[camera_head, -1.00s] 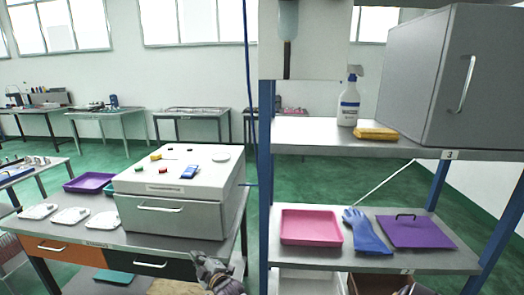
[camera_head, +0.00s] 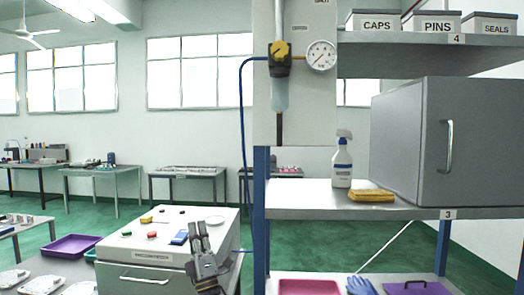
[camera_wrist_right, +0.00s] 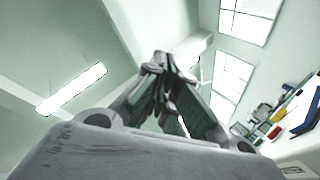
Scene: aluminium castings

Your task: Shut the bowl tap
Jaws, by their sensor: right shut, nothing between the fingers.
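The bowl tap seems to be the dark stem (camera_head: 280,128) under the clear, bluish bowl (camera_head: 280,95) of the filter unit on the wall panel; its position is too small to read. A yellow knob (camera_head: 279,50) tops the unit, and a round gauge (camera_head: 321,56) sits to its right. My right gripper (camera_head: 198,230) is shut and empty, pointing up in front of the white cabinet, well below and left of the bowl. Its closed fingers (camera_wrist_right: 165,75) fill the middle of the right wrist view. My left gripper is not in view.
A blue hose (camera_head: 243,130) hangs left of the panel, and a blue shelf post (camera_head: 261,230) stands below it. The shelf (camera_head: 300,200) holds a spray bottle (camera_head: 342,160), yellow sponge (camera_head: 371,196) and grey cabinet (camera_head: 410,140). The white cabinet (camera_head: 150,250) stands lower left.

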